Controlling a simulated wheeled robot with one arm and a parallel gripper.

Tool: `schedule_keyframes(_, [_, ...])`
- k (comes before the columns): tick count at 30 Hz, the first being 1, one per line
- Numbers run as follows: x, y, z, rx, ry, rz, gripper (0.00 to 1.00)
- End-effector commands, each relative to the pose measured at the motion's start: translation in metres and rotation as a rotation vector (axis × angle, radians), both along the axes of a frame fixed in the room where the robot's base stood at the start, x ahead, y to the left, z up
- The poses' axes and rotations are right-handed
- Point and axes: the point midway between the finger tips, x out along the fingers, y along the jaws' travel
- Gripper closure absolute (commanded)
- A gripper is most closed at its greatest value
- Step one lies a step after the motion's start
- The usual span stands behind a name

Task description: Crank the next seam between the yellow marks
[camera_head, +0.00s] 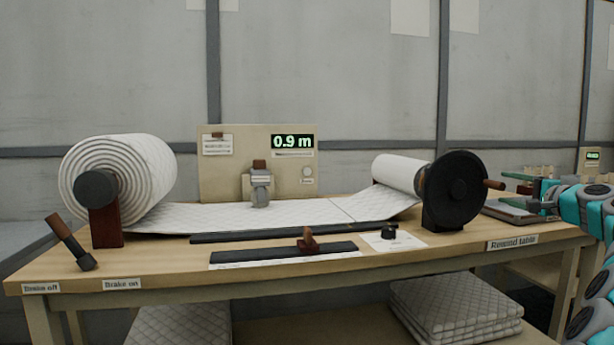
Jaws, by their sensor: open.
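White quilted wadding (250,215) runs across the table from a thick roll (125,180) at left to a thinner roll (397,173) at right. A thin seam line (342,209) crosses the web right of its middle. No yellow marks can be made out. The thinner roll sits behind a black crank wheel (455,190) with a brown handle (493,184) on its right. My gripper (522,184) is open at the right, close to the handle; I cannot tell whether they touch. A display (292,142) reads 0.9 m.
The brake lever (70,241) leans left, toward the "Brake off" label (41,288); the "Brake on" label (122,284) is right of it. Folded wadding (455,305) is stacked below.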

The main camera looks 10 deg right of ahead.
Motion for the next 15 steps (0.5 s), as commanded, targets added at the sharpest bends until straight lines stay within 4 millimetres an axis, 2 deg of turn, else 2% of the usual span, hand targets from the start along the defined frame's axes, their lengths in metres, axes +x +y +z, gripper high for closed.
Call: schedule_keyframes(15, [-0.048,-0.004,0.0,-0.001,-0.001,-0.002,0.3])
